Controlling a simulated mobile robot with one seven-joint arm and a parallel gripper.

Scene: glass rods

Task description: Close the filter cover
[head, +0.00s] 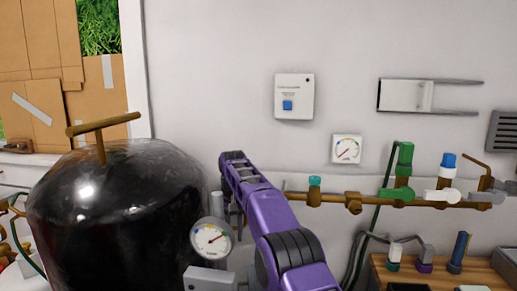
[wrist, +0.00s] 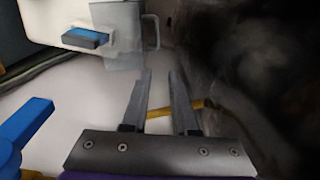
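In the wrist view, a grey, partly see-through panel (wrist: 117,35) with a small handle stands at the top beside a white box with a blue button (wrist: 86,38). It may be the filter cover; I cannot tell for sure, nor whether it is open or shut. My gripper (wrist: 160,73) points toward it with its two fingers apart and nothing between them. The panel lies beyond the fingertips, up and to the left, and is not touched. In the head view my purple arm reaches beside the black tank (head: 115,215); the fingers are not clearly seen there.
The dark tank fills the right of the wrist view, close to my gripper. A round gauge (head: 211,239) sits by my arm. A brown pipe with valves (head: 355,201) runs along the wall to the right. A blue part (wrist: 28,125) is at the left of the wrist view.

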